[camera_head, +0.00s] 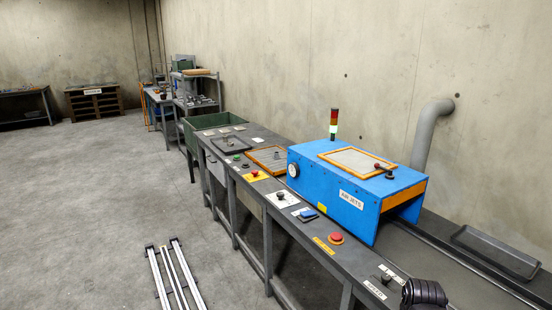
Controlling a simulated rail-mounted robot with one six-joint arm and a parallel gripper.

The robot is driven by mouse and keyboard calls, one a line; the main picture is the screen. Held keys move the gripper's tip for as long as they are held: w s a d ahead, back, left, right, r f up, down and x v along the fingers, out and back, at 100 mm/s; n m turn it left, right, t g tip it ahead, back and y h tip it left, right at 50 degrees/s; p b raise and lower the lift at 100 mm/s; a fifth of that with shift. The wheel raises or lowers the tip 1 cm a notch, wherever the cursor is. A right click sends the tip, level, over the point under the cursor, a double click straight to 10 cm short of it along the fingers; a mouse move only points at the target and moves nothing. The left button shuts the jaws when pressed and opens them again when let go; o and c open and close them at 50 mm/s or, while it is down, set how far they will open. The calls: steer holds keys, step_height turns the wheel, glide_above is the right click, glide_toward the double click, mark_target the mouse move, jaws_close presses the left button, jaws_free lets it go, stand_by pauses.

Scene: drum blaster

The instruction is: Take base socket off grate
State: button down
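An orange-framed grate (262,162) lies on the long bench, just left of the blue air jets box. A small grey piece (277,155) stands on it toward its right side; it may be the base socket, but it is too small to be sure. A dark tray (216,144) lies further back on the bench with another small grey piece (230,141) in it.
The blue box (330,205) has a framed top panel, a knobbed lever (380,166) and a signal light (334,124). A red button (336,238) and other controls line the bench front. A dark ribbed object (425,293) is cut off at the bottom. Floor rails (175,275) lie left.

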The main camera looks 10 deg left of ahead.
steer(key=c, duration=1.8)
jaws_free()
steer(key=shift+c, duration=0.2)
steer(key=o, duration=1.4)
